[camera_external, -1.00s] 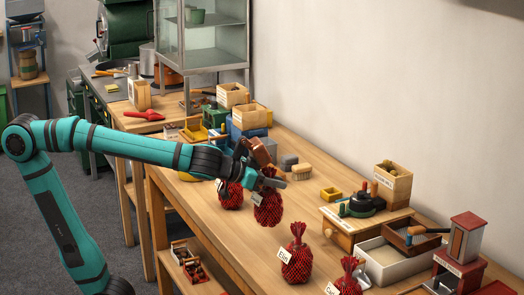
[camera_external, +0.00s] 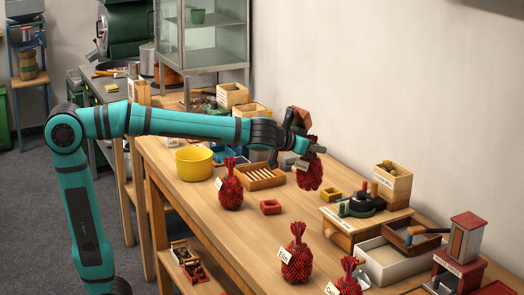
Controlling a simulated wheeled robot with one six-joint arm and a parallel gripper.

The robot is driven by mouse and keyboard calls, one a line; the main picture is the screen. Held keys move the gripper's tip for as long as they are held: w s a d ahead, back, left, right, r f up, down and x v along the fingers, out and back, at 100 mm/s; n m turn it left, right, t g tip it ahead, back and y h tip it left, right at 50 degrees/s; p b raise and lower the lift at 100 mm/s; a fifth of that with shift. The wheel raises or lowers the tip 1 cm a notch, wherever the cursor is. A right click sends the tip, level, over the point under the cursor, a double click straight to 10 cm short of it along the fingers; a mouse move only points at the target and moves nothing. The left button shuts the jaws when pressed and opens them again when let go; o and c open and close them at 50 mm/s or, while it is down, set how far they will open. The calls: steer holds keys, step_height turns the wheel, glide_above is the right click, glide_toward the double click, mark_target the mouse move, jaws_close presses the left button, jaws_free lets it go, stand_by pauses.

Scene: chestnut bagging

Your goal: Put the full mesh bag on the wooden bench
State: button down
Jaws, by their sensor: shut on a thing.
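My gripper (camera_external: 303,143) is shut on the neck of a full red mesh bag (camera_external: 311,176). The bag hangs upright below the jaws over the back part of the wooden bench (camera_external: 225,228). I cannot tell whether its bottom touches the bench top. A second red mesh bag (camera_external: 231,191) with a white tag stands on the bench to the left. Two more tagged red mesh bags stand near the front, one at the centre (camera_external: 297,262) and one at the right (camera_external: 349,281), cut off by the frame edge.
A yellow tub (camera_external: 194,163), a slatted wooden tray (camera_external: 260,179) and a small red block (camera_external: 271,207) lie left of the held bag. A small yellow box (camera_external: 331,195) and a wooden stand with a black device (camera_external: 362,205) are to its right. The bench middle is clear.

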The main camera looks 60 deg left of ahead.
mark_target(297, 171)
steer(key=shift+w+a+f, duration=0.15)
steer(key=shift+w+a, duration=0.5)
steer(key=shift+w, duration=0.2)
steer(key=shift+w+f, duration=0.1)
steer(key=shift+f, duration=5)
steer(key=c, duration=1.2)
jaws_free()
steer(key=shift+c, duration=0.2)
steer(key=shift+r, duration=0.2)
steer(key=v, duration=1.2)
